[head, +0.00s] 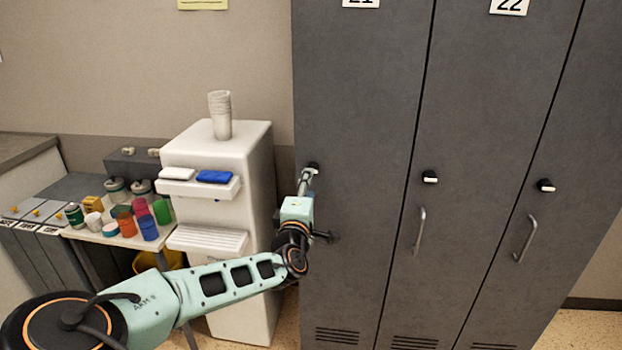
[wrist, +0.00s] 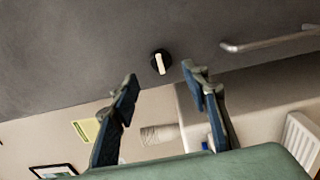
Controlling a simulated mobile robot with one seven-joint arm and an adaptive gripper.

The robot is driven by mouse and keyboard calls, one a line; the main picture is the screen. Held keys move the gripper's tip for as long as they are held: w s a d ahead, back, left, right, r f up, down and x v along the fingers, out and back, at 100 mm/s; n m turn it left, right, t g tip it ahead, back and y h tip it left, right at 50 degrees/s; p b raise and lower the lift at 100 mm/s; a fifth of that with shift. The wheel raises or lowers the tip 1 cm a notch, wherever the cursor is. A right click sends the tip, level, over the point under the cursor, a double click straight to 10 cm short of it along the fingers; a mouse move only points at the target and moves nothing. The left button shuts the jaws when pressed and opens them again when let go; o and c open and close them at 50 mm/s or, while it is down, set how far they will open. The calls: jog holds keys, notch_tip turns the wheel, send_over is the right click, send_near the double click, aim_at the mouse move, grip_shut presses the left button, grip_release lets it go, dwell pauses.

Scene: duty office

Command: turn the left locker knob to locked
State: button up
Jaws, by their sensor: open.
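The left locker knob (wrist: 160,62) is a round black knob with a white bar, on the grey door of locker 21 (head: 350,100). In the wrist view its bar lies roughly crosswise to the door handle (wrist: 270,41). In the head view the knob is mostly hidden behind my gripper (head: 309,178). My gripper also shows in the wrist view (wrist: 160,76), with its two fingers apart and nothing between them. The knob appears just beyond the fingertips, roughly centred between them. I cannot tell whether a finger touches it.
Two more knobs, a middle one (head: 430,177) and a right one (head: 546,186), sit on the neighbouring doors above bar handles (head: 419,231). A white dispenser (head: 225,165) with stacked cups (head: 220,114) stands close left of the lockers. A table with coloured cups (head: 149,228) is further left.

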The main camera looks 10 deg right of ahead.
jog(key=v, duration=0.4)
jog(key=shift+s+a, duration=0.1)
jog(key=shift+s, duration=0.25)
